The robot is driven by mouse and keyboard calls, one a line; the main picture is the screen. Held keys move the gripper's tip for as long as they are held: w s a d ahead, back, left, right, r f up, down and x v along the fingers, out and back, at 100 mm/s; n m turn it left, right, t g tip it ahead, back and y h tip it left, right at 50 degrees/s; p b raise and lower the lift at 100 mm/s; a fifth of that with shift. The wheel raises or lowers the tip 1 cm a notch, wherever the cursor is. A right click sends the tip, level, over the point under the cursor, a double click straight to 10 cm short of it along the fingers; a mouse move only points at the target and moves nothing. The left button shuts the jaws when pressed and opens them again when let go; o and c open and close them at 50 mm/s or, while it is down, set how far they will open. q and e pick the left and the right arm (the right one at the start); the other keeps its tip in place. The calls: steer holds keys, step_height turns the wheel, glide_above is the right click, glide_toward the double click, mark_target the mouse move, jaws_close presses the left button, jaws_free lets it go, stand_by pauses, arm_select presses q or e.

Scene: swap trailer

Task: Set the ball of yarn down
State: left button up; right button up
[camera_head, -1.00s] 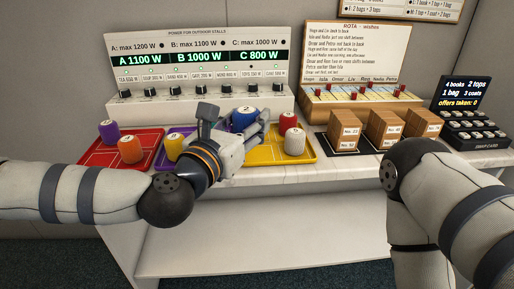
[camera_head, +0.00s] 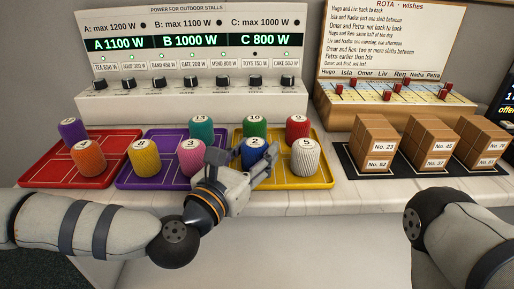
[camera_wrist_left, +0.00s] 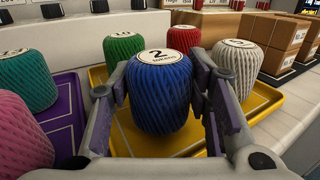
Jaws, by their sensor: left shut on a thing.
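The blue ball of yarn (camera_head: 256,152), numbered 2, is between the fingers of my left gripper (camera_head: 253,166), which is shut on it. In the left wrist view the blue yarn (camera_wrist_left: 158,92) stands upright between the fingers, at or just over the yellow tray (camera_wrist_left: 255,103). I cannot tell whether its base touches the tray. On the yellow tray (camera_head: 290,184) stand a green ball (camera_head: 254,130), a red ball (camera_head: 297,129) and a white ball (camera_head: 305,160). My right gripper is out of view.
A purple tray (camera_head: 127,180) and a red tray (camera_head: 42,174) hold more yarn balls on the left. Cardboard boxes (camera_head: 374,135) stand to the right on a black mat. A power panel (camera_head: 190,100) and a rota board stand behind.

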arm_select(q)
steer(key=shift+f, duration=0.15)
steer(key=o, duration=1.1)
steer(key=shift+o, duration=0.2)
